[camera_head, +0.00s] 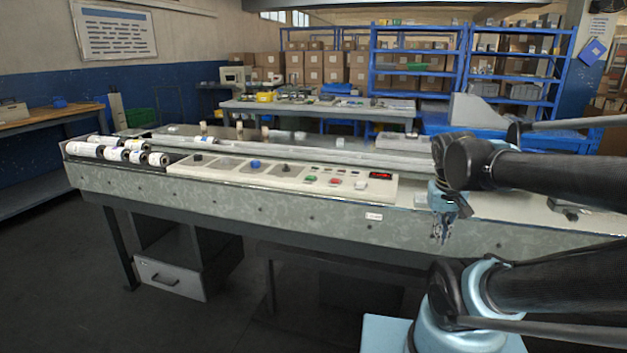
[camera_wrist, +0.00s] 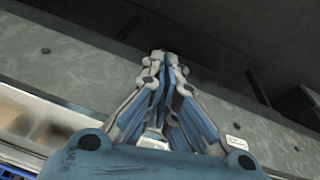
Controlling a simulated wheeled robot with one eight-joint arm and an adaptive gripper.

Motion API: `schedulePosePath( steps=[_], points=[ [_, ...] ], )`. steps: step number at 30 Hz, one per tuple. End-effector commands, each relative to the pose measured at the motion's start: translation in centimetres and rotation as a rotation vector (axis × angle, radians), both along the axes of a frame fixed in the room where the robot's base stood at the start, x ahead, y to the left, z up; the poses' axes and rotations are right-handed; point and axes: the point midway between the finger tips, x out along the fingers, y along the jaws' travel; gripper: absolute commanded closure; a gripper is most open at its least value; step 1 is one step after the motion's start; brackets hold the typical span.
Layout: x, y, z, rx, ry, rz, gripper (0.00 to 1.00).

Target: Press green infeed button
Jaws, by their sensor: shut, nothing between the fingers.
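The green infeed button (camera_head: 310,179) is a small green spot on the sloped cream control panel (camera_head: 220,177) of the wrapper, in the head view. A red button (camera_head: 335,182) sits just right of it, and a red-lit display (camera_head: 380,176) is at the panel's right end. My gripper (camera_head: 438,238) is shut and empty, pointing down in front of the machine's face, right of and lower than the panel. In the wrist view my gripper (camera_wrist: 163,54) shows its fingers together before the machine's mottled grey front (camera_wrist: 85,75). The buttons are not visible there.
Dark knobs (camera_head: 285,168) and a blue knob (camera_head: 255,164) stand up from the panel. Several film rolls (camera_head: 125,153) lie at the machine's left end. A drawer unit (camera_head: 175,275) is under it. Open floor (camera_head: 75,260) lies at the front left.

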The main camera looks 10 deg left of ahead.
Motion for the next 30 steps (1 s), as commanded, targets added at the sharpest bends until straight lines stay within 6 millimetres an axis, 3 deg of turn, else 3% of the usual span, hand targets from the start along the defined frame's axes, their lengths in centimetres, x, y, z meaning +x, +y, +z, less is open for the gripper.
schedulePosePath(
  steps=[8,14,21,30],
  points=[
    [7.3,4.3,6.1,-0.13,-0.039,0.076,1.0],
    [12.3,9.6,9.7,-0.213,-0.1,0.126,1.0],
    [17.0,18.5,13.2,-0.293,-0.205,0.181,1.0],
    [19.6,32.2,16.4,-0.349,-0.367,0.246,1.0]
  ],
)
